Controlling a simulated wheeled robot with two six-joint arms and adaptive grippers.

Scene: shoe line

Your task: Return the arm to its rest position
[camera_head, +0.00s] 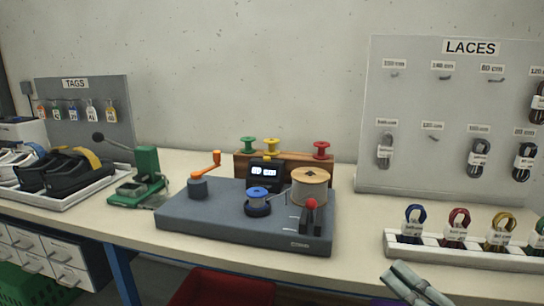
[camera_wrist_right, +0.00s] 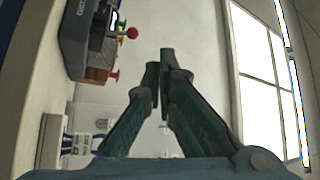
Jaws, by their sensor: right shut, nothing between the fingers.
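My right gripper (camera_head: 416,284) is at the bottom edge of the head view, to the right of centre, below and in front of the white lace tray. In the right wrist view its two dark green fingers (camera_wrist_right: 164,62) come together at the tips, with nothing held between them. My left gripper shows in neither view.
A grey winding machine (camera_head: 240,220) with an orange crank and a red-knobbed lever stands mid-bench. The white tray (camera_head: 450,250) of coloured laces is at the right. A green press (camera_head: 145,178) and a shoe tray (camera_head: 60,203) are at the left. A red bin (camera_head: 215,288) is below.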

